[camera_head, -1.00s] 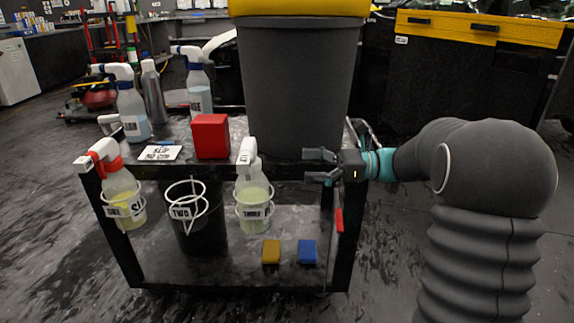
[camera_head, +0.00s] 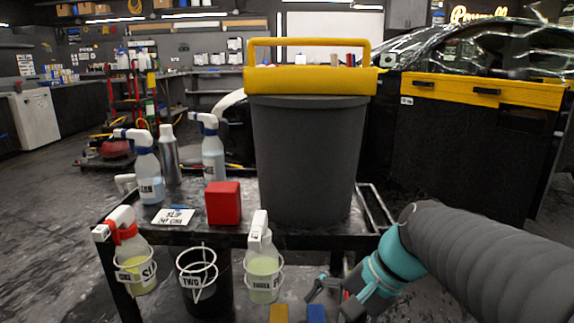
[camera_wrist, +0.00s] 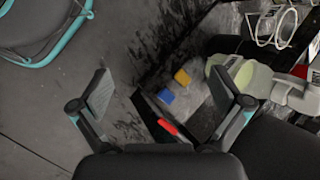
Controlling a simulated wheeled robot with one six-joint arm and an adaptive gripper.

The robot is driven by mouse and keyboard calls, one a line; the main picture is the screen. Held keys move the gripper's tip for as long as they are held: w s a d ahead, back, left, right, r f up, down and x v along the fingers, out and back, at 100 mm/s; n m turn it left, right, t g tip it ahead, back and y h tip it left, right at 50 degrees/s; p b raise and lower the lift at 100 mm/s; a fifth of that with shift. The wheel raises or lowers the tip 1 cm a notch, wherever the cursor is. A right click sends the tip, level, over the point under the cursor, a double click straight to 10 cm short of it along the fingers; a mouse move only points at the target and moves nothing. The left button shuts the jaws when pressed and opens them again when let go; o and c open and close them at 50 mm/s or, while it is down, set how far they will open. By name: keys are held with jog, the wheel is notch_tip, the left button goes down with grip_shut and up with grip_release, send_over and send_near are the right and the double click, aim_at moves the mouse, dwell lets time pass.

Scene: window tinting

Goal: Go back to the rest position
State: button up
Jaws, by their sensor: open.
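My gripper (camera_head: 335,295) is open and empty, low at the front right corner of the black cart (camera_head: 230,236) in the head view. In the wrist view my gripper (camera_wrist: 162,98) points down with its two fingers spread wide. Between and beyond the fingers lie a red-handled tool (camera_wrist: 168,127), a blue block (camera_wrist: 166,96) and a yellow block (camera_wrist: 182,77). Nothing is between the fingertips. The spray bottle in ring three (camera_head: 263,270) hangs on the cart's front, left of my gripper. It also shows in the wrist view (camera_wrist: 250,78), close to the right finger.
A dark bin with a yellow lid (camera_head: 310,150) stands on the cart, beside a red box (camera_head: 223,203) and several spray bottles. Ring two (camera_head: 197,268) is empty; ring one holds a bottle (camera_head: 132,262). A yellow-topped black cabinet (camera_head: 470,140) stands at right.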

jog(key=s+d+r+n+t+h+p, duration=0.1)
jog(key=s+d+n+t+h+p, duration=0.1)
jog(key=s+d+n+t+h, duration=0.2)
jog(key=s+d+n+h, duration=0.2)
jog(key=s+d+n, duration=0.1)
jog(key=d, duration=0.1)
jog(key=shift+r+n+t+p, duration=0.15)
jog(key=shift+n+t+p, duration=0.15)
jog(key=shift+n, duration=0.1)
dwell(0.4)
